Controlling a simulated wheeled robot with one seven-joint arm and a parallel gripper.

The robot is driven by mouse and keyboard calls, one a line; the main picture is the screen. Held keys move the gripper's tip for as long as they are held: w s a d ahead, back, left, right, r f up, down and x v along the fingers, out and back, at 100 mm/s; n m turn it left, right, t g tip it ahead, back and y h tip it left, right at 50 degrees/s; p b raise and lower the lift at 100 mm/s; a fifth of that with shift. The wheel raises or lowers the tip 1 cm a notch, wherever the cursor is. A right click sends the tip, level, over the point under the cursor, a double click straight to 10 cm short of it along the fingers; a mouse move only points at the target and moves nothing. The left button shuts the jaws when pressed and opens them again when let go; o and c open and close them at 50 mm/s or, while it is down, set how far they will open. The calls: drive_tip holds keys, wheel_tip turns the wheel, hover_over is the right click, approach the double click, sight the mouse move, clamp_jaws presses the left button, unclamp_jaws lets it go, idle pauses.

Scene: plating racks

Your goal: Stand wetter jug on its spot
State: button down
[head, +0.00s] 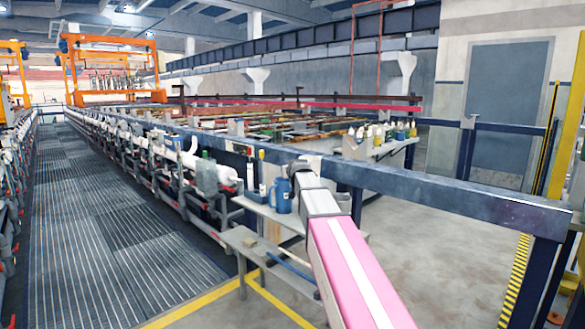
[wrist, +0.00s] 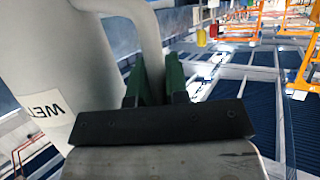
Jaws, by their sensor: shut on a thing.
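The wetter jug (wrist: 75,50) is a large pale grey jug at the left of the wrist view, very close to the camera. My gripper (wrist: 155,78) has green fingers, which are shut on the jug's handle (wrist: 150,32). The jug's base and top are out of the wrist view. In the head view my own arm hides the gripper, and I cannot make out the held jug. The jug's spot cannot be told in either view.
In the head view a blue jug (head: 281,196) stands on a small shelf (head: 262,212), with bottles (head: 262,172) beside it. A low bench (head: 245,243) is below. A blue rail (head: 440,196) runs across to the right. Small bottles (head: 400,131) line a farther shelf. Grey floor is clear at right.

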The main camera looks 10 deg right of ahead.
wheel_tip(320, 180, down, 8)
drive_tip(key=shift+w, duration=0.2)
drive_tip(key=shift+f, duration=0.1)
idle(0.4)
drive_tip(key=shift+f, duration=2.85)
drive_tip(key=c, duration=1)
unclamp_jaws()
drive_tip(key=shift+c, duration=0.2)
